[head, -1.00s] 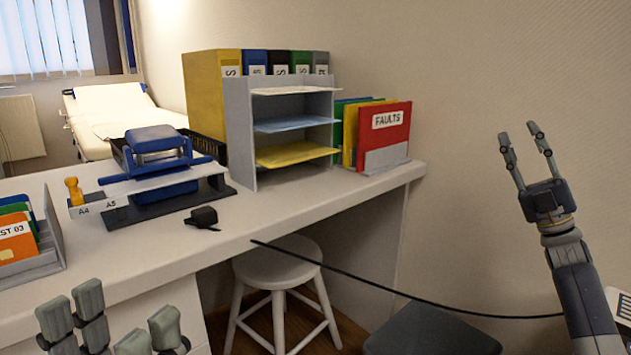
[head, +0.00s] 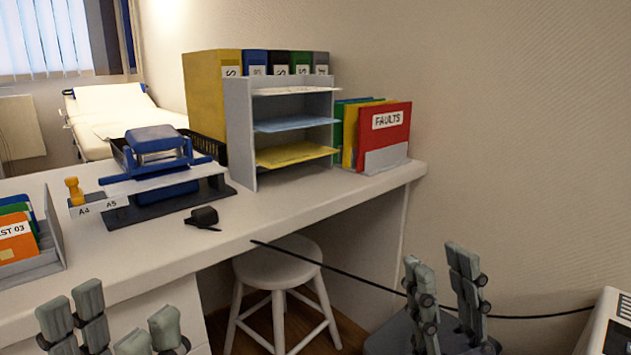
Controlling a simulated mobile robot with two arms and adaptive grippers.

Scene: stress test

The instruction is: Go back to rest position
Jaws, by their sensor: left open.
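My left gripper (head: 116,318) shows at the lower left, in front of the desk's near edge. Its fingers stand apart and nothing shows between them. My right gripper (head: 443,275) is at the lower right, low beside the desk's right end, fingers pointing up. Its fingers are apart with a clear gap and hold nothing. The lower parts of both grippers are cut off by the bottom of the picture.
The white desk (head: 290,208) carries a blue hole punch (head: 155,170), a paper tray rack (head: 241,140) and a red FAULTS folder (head: 385,135). A stool (head: 277,268) stands under it. A black cable (head: 345,278) runs rightward behind my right gripper.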

